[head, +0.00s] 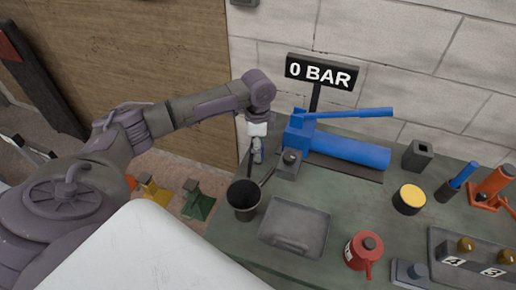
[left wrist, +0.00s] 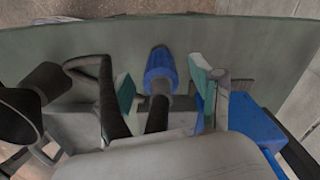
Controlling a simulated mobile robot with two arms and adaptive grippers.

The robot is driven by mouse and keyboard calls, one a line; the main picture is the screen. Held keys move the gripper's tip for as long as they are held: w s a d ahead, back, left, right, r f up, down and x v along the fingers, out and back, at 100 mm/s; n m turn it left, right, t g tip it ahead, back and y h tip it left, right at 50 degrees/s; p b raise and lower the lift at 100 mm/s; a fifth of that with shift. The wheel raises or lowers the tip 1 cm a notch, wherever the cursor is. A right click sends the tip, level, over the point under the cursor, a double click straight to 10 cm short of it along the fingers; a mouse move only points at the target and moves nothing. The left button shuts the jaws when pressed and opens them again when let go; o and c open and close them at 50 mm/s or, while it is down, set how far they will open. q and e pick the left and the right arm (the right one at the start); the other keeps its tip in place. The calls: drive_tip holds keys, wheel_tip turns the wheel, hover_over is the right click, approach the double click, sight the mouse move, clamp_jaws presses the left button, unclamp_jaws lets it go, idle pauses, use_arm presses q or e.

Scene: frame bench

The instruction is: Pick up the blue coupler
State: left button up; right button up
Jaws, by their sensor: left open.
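The blue coupler (left wrist: 160,66) is a ribbed blue ring on the end of a dark grey stem, seen at the upper middle of the left wrist view. My left gripper (left wrist: 163,84) is open, with one teal-padded finger on each side of the coupler. Gaps show between the coupler and both pads. In the head view my left gripper (head: 257,148) points down at the bench's left edge, beside the blue pump (head: 345,147), and mostly hides the coupler. My right gripper is in neither view.
A dark cup (head: 243,200) and a grey metal tray (head: 295,228) stand close in front. A small grey block (head: 289,165) is just right of the gripper. The "0 BAR" sign (head: 321,73) rises behind. A yellow-topped can (head: 409,199) and a red can (head: 363,251) stand further right.

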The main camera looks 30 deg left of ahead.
use_arm(q)
wheel_tip(320, 180, down, 2)
drive_tip(key=shift+f, duration=0.15)
drive_tip(key=c, duration=0.8)
clamp_jaws()
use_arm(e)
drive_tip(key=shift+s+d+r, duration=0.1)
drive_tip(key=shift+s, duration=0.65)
